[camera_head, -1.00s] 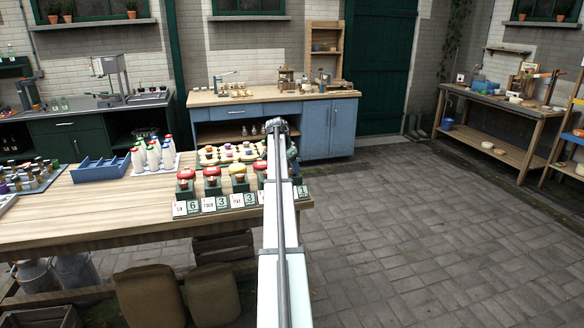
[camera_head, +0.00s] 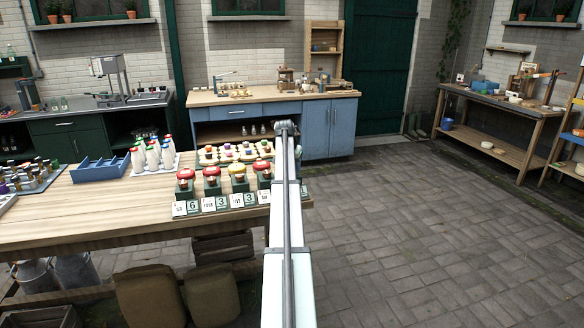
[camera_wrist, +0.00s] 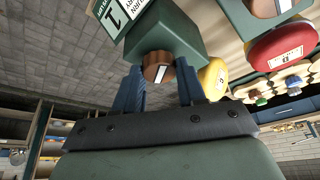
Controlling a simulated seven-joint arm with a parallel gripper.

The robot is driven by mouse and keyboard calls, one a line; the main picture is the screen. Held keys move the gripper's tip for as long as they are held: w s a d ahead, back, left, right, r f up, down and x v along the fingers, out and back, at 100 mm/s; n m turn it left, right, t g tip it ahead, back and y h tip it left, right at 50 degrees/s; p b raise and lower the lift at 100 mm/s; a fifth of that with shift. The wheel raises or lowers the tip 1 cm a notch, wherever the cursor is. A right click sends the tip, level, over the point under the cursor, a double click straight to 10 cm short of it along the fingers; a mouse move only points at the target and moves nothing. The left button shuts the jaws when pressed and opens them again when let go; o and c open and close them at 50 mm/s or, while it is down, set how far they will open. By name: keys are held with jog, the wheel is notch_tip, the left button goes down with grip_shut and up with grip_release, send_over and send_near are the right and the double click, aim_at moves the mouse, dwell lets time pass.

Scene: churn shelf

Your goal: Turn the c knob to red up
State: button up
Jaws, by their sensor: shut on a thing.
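In the wrist view a round brown knob (camera_wrist: 158,67) with a white stripe sticks out of a green block (camera_wrist: 168,32). The two blue fingers of my gripper (camera_wrist: 160,84) stand on either side of the knob and are shut on it. The stripe runs nearly up and down in this view, a little tilted. I see no red on the knob. A white card (camera_wrist: 108,14) with a "1" is on the block. In the head view my arm hides this knob and my gripper.
Several lidded green units stand in a row on the wooden table (camera_head: 120,215), including a red-lidded one (camera_head: 186,182) and a yellow-lidded one (camera_head: 238,178). A neighbouring knob (camera_wrist: 275,6) shows in the wrist view. A blue crate (camera_head: 100,168) and white bottles (camera_head: 152,155) stand to the left.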

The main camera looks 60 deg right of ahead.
jog(key=n+t, duration=0.1)
jog(key=n, duration=0.2)
jog(key=n+t+y, duration=0.1)
jog(key=n, duration=0.2)
jog(key=shift+s+d+n, duration=0.1)
jog(key=shift+s+n, duration=0.1)
jog(key=shift+n, duration=0.1)
jog(key=n+y, duration=0.1)
jog(key=n, duration=0.1)
jog(key=n+t, duration=0.1)
jog(key=n, duration=0.2)
jog(key=shift+d+y, duration=0.1)
jog(key=shift+y, duration=0.3)
jog(key=shift+n+t, duration=0.3)
jog(key=o, duration=1)
jog(key=shift+o, duration=0.2)
jog(key=v, duration=1.3)
jog(key=shift+s+r, duration=0.2)
jog(key=shift+r, duration=0.15)
